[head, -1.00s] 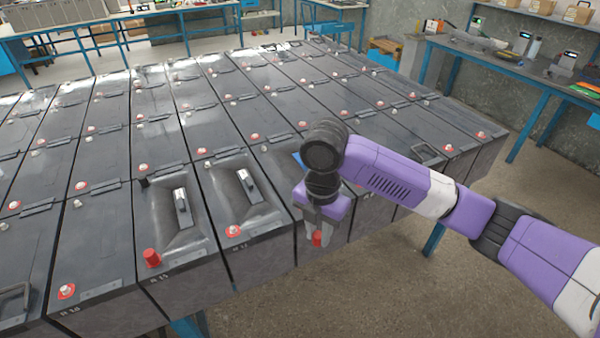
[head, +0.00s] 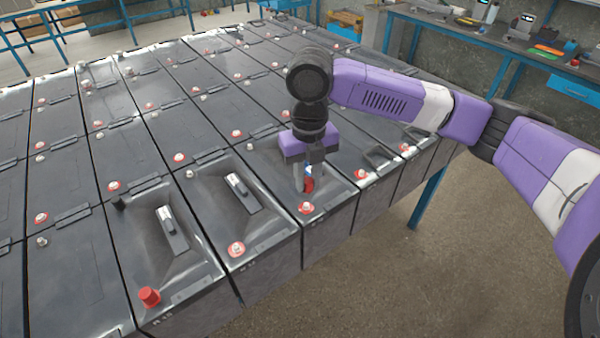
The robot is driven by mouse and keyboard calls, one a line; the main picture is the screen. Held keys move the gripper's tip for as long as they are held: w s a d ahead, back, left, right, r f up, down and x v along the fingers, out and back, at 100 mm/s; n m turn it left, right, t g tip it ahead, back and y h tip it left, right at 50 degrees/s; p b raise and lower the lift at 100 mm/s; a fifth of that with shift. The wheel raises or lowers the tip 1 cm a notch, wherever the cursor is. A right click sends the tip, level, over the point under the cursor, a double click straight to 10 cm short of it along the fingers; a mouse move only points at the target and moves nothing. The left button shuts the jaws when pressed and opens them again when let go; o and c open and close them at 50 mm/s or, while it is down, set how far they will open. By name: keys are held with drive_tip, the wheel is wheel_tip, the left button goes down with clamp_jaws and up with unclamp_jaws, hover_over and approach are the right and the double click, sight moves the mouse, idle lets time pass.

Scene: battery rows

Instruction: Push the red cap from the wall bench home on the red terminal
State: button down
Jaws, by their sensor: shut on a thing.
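My gripper (head: 304,184) points down and is shut on a red cap (head: 309,184). The cap shows partly between the fingers. They hang over the front part of a battery in the front row. A bare terminal with a red ring (head: 306,208) shows just below the cap in the picture, near that battery's front edge. The cap looks apart from it; the exact height gap is hard to tell. Another bare red-ringed terminal (head: 236,249) is on the battery to the left. A red cap (head: 149,296) sits on the terminal of the battery further left.
Close-packed dark batteries fill the rack. Grey handle-like pieces (head: 237,185) lie in recesses of two front batteries. A blue thing shows partly behind my gripper. The wall bench (head: 470,40) with tools stands at the back right. The floor (head: 400,270) in front is clear.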

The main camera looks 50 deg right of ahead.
drive_tip(key=b, duration=0.3)
hover_over(306, 204)
drive_tip(key=shift+s+f, duration=0.1)
drive_tip(key=shift+f, duration=2.05)
drive_tip(key=shift+f+b, duration=1.05)
drive_tip(key=shift+f, duration=0.45)
idle(1.2)
drive_tip(key=c, duration=1.1)
unclamp_jaws()
drive_tip(key=shift+c, duration=0.2)
drive_tip(key=o, duration=0.5)
drive_tip(key=shift+r, duration=0.15)
drive_tip(key=shift+r+p, duration=2.55)
drive_tip(key=shift+r, duration=0.85)
